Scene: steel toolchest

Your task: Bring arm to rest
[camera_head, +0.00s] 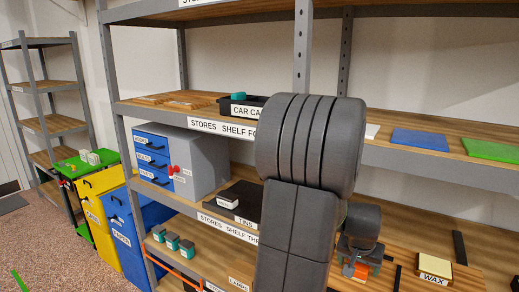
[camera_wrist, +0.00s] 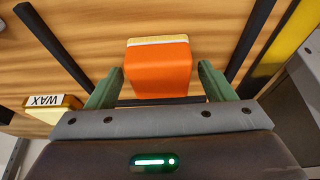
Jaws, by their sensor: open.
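My gripper (camera_wrist: 160,80) is open, with a green finger on each side of the picture's middle in the wrist view. An orange block with a cream band (camera_wrist: 158,70) shows between and just beyond the fingertips; I cannot tell if they touch it. In the head view my gripper (camera_head: 358,266) is low over the wooden shelf, and a bit of the orange block (camera_head: 361,271) shows by it. My own arm hides part of the shelves there.
A WAX block (camera_head: 434,268) lies to the right of my gripper, among dark strips (camera_head: 459,248). The shelf board above (camera_head: 450,138) holds a blue mat (camera_head: 420,139) and a green one (camera_head: 492,150). A grey upright (camera_head: 302,45) stands behind my arm.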

